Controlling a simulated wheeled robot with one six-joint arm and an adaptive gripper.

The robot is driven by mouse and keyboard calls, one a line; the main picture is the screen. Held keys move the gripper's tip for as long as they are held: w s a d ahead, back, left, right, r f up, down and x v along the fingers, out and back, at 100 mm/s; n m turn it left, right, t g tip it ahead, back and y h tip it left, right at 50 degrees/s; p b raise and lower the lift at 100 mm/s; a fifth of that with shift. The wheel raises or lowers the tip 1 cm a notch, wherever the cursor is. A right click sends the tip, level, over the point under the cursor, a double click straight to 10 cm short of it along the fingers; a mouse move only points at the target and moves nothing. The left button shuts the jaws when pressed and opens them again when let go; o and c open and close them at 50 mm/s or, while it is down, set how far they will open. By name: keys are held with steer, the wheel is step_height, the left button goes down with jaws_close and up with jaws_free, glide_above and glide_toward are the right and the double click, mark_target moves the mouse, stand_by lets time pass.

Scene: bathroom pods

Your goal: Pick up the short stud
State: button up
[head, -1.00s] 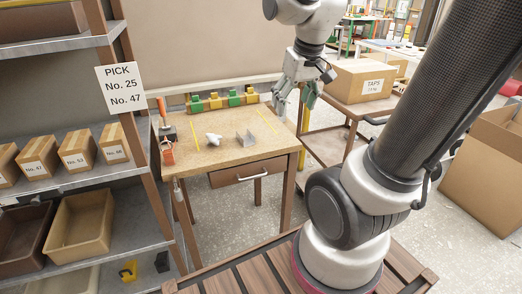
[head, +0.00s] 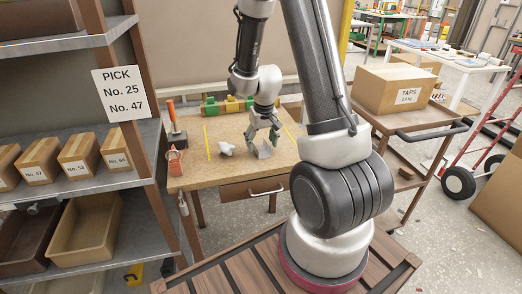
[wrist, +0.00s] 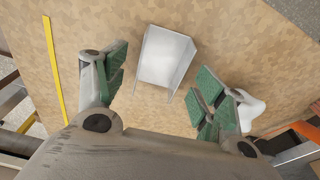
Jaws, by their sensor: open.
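The short stud (head: 264,151) is a small grey metal U-shaped channel on the wooden workbench (head: 205,178). In the wrist view the stud (wrist: 166,58) lies between and slightly beyond my finger pads, with its open side up. My gripper (head: 262,138) is above the stud and partly covers it in the head view. In the wrist view my gripper (wrist: 162,72) is open, with one green-padded finger on each side of the stud. The pads look clear of it, though the remaining height is hard to judge.
A white fitting (head: 227,149) lies close beside the stud, by one finger in the wrist view (wrist: 251,110). A hammer (head: 175,125) and an orange tool (head: 175,161) are at the left. Shelving stands further left.

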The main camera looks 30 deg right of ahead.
step_height(320, 180, down, 2)
steer(key=shift+w+f, duration=0.1)
steer(key=shift+w, duration=0.05)
steer(key=shift+c, duration=0.2)
steer(key=c, duration=1.1)
